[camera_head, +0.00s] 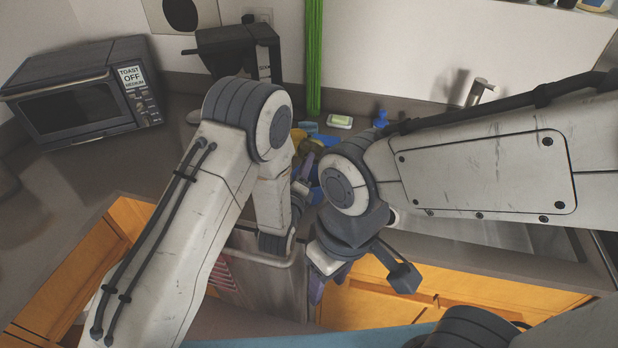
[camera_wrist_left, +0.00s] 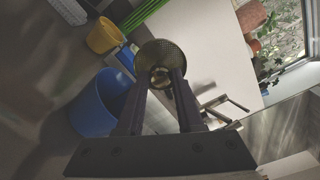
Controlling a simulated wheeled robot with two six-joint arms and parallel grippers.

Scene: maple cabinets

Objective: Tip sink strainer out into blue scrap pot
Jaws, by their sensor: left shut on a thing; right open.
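In the left wrist view, my left gripper (camera_wrist_left: 160,82) is shut on the sink strainer (camera_wrist_left: 165,53), a round mesh cup held between the fingertips. The blue scrap pot (camera_wrist_left: 92,108) stands on the counter to the left of the fingers, apart from the strainer in the picture. In the head view, my left gripper (camera_head: 304,168) is by the blue pot (camera_head: 317,194), which is mostly hidden behind my arms. My right gripper (camera_head: 362,282) is open and empty, lower, in front of the counter edge.
A yellow pot (camera_wrist_left: 103,37) stands beyond the blue pot. A soap dish (camera_head: 340,121) and blue bottle (camera_head: 381,119) stand near the wall. The sink (camera_wrist_left: 285,115) is at right. A toaster oven (camera_head: 82,88) sits left; a cloth (camera_head: 262,280) hangs in front.

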